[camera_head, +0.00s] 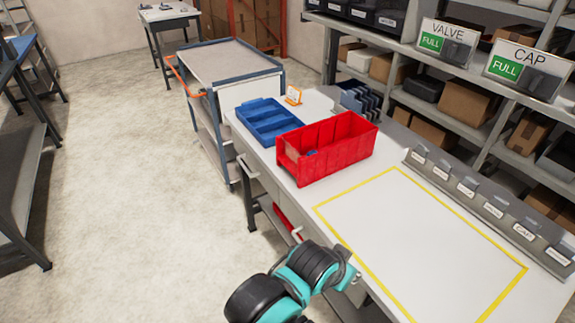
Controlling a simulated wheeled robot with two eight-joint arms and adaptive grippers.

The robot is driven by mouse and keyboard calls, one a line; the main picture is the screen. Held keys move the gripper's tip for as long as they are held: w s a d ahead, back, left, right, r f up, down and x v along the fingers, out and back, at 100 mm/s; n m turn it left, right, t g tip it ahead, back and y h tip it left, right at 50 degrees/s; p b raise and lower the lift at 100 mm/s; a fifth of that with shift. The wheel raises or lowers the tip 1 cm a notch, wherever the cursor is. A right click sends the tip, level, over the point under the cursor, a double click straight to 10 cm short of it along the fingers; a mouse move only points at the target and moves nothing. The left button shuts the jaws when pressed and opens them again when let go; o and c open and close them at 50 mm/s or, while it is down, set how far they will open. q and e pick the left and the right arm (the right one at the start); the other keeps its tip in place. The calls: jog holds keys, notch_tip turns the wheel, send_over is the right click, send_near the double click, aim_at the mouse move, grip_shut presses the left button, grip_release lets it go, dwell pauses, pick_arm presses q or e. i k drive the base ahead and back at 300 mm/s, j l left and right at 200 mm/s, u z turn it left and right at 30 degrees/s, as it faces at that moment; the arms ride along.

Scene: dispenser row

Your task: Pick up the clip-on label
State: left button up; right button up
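A small orange piece with a white face (293,95) stands upright at the far end of the white worktable, behind the blue tray; it looks like the clip-on label, but its print is too small to read. A teal and black arm link of mine comes in at the bottom centre, over the table's near left edge. No gripper fingers show, and that arm is far from the orange piece.
A blue tray (268,129) and a red divided bin (327,147) stand on the worktable (420,245). A yellow outline encloses a clear area. A grey rail (487,211) with several small labels runs along the right edge. A cart (220,62) stands beyond.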

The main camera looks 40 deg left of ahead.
aim_at(419, 155)
jog(key=j+z, duration=0.7)
jog(key=z, duration=11.1)
jog(key=i+u, duration=0.1)
jog(key=u, duration=0.2)
jog(key=i+u, duration=0.15)
jog(key=u, duration=0.2)
